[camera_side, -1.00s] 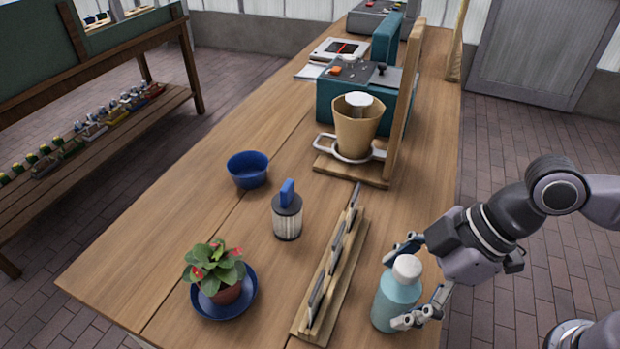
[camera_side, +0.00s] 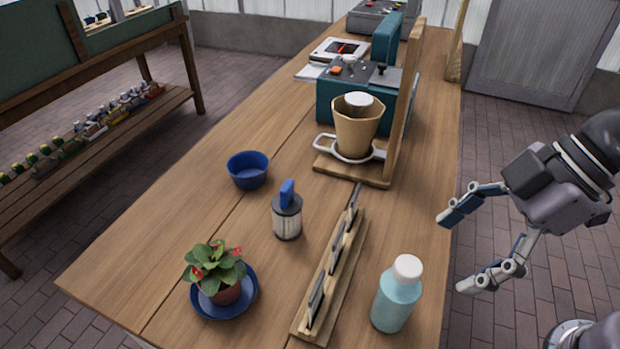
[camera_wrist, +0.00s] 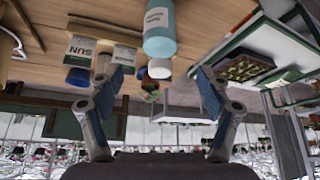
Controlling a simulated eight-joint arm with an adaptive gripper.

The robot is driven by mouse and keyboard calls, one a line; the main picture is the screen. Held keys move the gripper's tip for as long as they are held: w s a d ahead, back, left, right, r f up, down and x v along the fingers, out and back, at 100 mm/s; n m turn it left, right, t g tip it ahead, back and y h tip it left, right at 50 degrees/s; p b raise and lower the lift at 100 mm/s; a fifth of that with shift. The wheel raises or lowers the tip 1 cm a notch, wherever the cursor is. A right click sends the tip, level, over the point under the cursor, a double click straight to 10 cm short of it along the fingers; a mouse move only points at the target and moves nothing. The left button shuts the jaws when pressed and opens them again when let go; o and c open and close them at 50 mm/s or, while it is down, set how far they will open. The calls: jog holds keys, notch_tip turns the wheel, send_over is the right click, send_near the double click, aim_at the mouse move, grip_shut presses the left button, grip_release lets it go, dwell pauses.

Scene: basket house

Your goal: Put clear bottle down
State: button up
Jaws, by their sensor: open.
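The clear bottle (camera_side: 396,300), pale blue with a white cap, stands upright on the wooden table (camera_side: 180,240) near its right edge. It also shows in the wrist view (camera_wrist: 159,28), beyond my fingers. My gripper (camera_side: 452,252) is open and empty, to the right of the bottle and apart from it, off the table's right edge. Both fingers also show in the wrist view (camera_wrist: 165,88), spread wide with nothing between them touching.
Left of the bottle is a wooden rack (camera_side: 330,285) with upright cards. A potted plant (camera_side: 222,275) on a blue saucer, a lidded jar (camera_side: 287,215) and a blue bowl (camera_side: 248,170) stand further left. A paper-cone holder (camera_side: 356,125) stands behind.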

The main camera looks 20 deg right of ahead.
jog(key=w+d+f+m+t+h, duration=0.1)
jog(key=w+d+f+m, duration=0.1)
jog(key=d, duration=0.4)
jog(key=w+d+f+m+t+h, duration=0.2)
jog(key=w+d+f+m, duration=0.1)
jog(key=w+d+m, duration=0.2)
jog(key=w+d+f+m+t+h, duration=0.1)
jog(key=w+d+f+m+h, duration=0.1)
jog(key=d+m, duration=0.4)
jog(key=w+d+f, duration=0.1)
jog(key=d, duration=0.2)
jog(key=shift+w+f+t, duration=0.15)
jog(key=shift+w+t, duration=0.1)
jog(key=shift+t, duration=0.05)
